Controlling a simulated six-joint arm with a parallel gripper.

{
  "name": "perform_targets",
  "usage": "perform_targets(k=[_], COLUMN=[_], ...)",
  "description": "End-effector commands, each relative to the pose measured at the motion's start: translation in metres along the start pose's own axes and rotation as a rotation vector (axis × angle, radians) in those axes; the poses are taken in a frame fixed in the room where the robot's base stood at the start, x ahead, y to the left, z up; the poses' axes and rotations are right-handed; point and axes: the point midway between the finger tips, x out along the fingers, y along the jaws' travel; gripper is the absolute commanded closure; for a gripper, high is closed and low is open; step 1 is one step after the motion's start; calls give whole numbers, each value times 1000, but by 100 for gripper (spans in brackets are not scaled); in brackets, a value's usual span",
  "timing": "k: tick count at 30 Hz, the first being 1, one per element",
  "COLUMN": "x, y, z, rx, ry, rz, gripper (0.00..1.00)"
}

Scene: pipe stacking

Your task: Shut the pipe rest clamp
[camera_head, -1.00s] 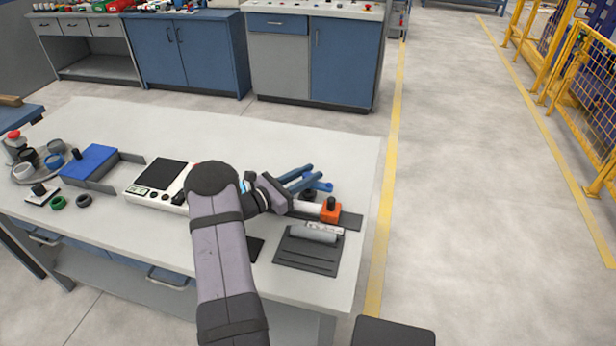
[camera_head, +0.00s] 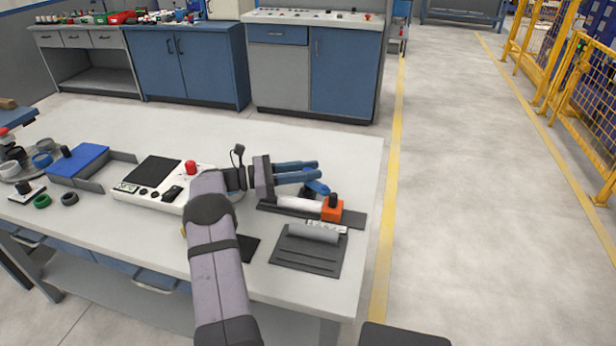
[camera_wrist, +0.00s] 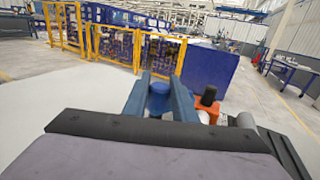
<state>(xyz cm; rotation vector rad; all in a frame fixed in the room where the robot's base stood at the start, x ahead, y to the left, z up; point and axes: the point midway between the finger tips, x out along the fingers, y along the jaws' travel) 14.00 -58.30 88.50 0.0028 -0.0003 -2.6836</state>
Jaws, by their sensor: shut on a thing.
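The pipe rest is a dark base (camera_head: 352,220) on the right part of the table. A white pipe (camera_head: 298,204) lies along it, with an orange block (camera_head: 332,211) topped by a black knob at its right end. A blue clamp part (camera_head: 317,188) stands behind the pipe. My gripper (camera_head: 318,169) has blue fingers pointing right, over the rear of the rest. In the wrist view my gripper (camera_wrist: 160,78) is closed around a round blue piece (camera_wrist: 158,92), which seems to be this clamp part. The orange block (camera_wrist: 207,104) shows to its right. The clamp's hinge is hidden.
A grey pipe (camera_head: 314,232) lies on a grooved dark plate (camera_head: 305,257) in front of the rest. A white control box (camera_head: 135,190) with a red button (camera_head: 190,167) and a blue-lidded tray (camera_head: 80,163) stand left. The table's right edge is close.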

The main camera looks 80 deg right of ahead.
Motion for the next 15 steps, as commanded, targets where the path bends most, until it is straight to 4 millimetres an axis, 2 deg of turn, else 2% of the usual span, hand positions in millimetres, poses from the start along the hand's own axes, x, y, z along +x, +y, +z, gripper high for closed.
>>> perform_targets(k=[3,15], x=[0,0], y=[0,0], z=[-5,-3], rx=[-1,-1], ry=[1,-1], rz=[-33,-114], gripper=[100,100])
